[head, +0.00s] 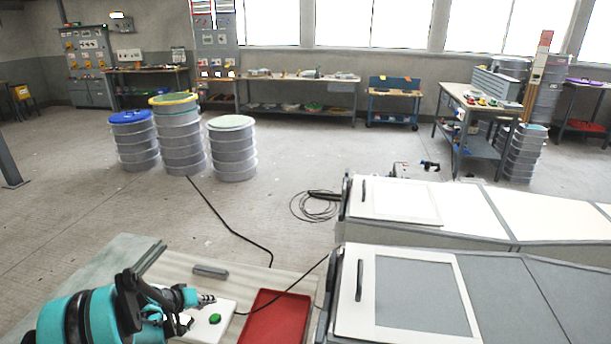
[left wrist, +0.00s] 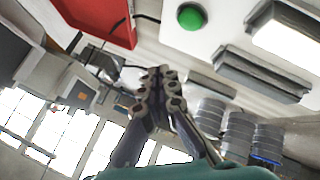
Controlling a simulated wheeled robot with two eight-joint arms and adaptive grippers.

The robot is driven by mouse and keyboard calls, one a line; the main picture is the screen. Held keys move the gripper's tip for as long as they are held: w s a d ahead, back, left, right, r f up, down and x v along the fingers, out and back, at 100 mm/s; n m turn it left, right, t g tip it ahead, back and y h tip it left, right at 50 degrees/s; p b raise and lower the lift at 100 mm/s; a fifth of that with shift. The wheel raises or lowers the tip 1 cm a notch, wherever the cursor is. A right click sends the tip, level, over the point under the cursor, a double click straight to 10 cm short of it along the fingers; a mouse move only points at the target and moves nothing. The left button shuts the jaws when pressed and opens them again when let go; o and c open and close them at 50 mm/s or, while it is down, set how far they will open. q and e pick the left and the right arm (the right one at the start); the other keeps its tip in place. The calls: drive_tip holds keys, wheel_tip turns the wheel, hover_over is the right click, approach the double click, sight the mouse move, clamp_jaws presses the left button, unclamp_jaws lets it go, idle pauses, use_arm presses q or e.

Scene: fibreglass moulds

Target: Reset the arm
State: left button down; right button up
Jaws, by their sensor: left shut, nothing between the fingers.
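My left gripper (head: 205,300) comes in at the lower left of the head view, on a teal and black arm. It is shut and empty, above a white panel with a green button (head: 215,319). In the left wrist view the fingers of my left gripper (left wrist: 160,75) meet at the tips with nothing between them. The green button (left wrist: 191,16) shows beyond them there. My right gripper is in neither view.
A red tray (head: 270,318) lies on the bench right of the panel, with a grey bar (head: 210,271) behind. White mould cabinets (head: 415,295) stand to the right. Stacked drums (head: 180,135) and a black cable (head: 230,228) are on the floor beyond.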

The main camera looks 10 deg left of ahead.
use_arm(q)
drive_tip(key=s+d+r+m+g+y, duration=0.1)
drive_tip(key=s+d+r+m+y, duration=0.1)
drive_tip(key=s+d+r, duration=1.05)
drive_tip(key=s+d+r+m, duration=0.1)
drive_tip(key=s+d, duration=0.3)
drive_tip(key=s, duration=0.3)
drive_tip(key=s+d+r+m+y, duration=0.1)
drive_tip(key=s+d, duration=0.3)
drive_tip(key=s, duration=0.4)
drive_tip(key=shift+s+d+r+y, duration=0.3)
drive_tip(key=shift+d+r, duration=0.1)
drive_tip(key=shift+r, duration=0.4)
